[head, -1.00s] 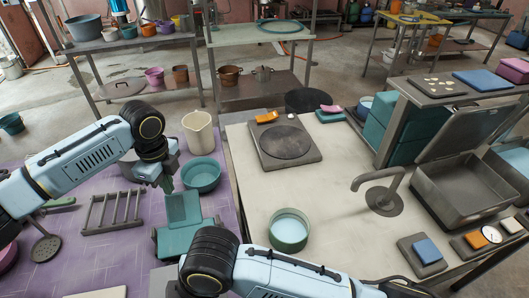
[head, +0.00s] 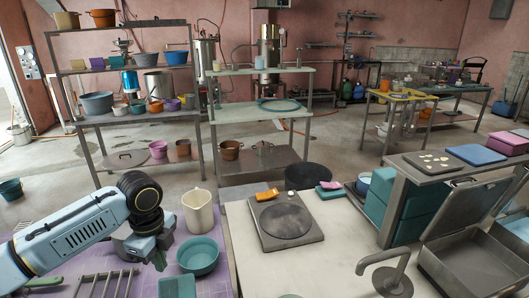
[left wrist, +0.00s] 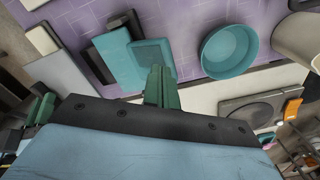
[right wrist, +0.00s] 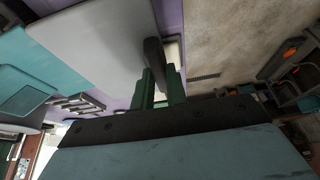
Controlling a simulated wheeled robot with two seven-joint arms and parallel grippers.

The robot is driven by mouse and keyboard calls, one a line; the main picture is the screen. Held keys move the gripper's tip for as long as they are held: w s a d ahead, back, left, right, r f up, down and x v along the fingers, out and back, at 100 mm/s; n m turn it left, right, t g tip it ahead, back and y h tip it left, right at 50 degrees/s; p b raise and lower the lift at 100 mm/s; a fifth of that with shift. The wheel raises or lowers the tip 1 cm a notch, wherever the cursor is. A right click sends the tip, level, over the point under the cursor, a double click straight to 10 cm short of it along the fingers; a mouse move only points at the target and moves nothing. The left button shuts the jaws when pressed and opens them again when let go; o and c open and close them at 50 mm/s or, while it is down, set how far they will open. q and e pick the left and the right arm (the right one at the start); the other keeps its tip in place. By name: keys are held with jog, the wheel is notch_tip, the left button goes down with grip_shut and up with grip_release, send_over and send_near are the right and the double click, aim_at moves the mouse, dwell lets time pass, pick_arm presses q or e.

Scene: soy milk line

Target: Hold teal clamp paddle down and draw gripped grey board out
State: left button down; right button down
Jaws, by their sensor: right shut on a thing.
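The teal clamp paddle (left wrist: 152,54) lies beside a teal base plate (left wrist: 120,55) in the left wrist view. Only its far part (head: 177,288) shows at the bottom edge of the head view. My left gripper (left wrist: 161,72) is shut, its green fingertips over the paddle's edge; I cannot tell whether they press on it. It also shows in the head view (head: 160,262). The light grey board (right wrist: 95,40) fills the upper left of the right wrist view. My right gripper (right wrist: 162,78) is shut on its dark edge grip. The right gripper is outside the head view.
A teal bowl (head: 198,255) and a cream jug (head: 198,211) stand close to my left gripper. A grey rack (head: 105,284) lies on the purple mat left of the paddle. The pale table (head: 240,230) carries a hotplate (head: 285,221) and a tap (head: 388,268).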

pick_arm(q)
jog(key=shift+r, duration=0.15)
notch_tip(320, 180, up, 12)
dwell(0.3)
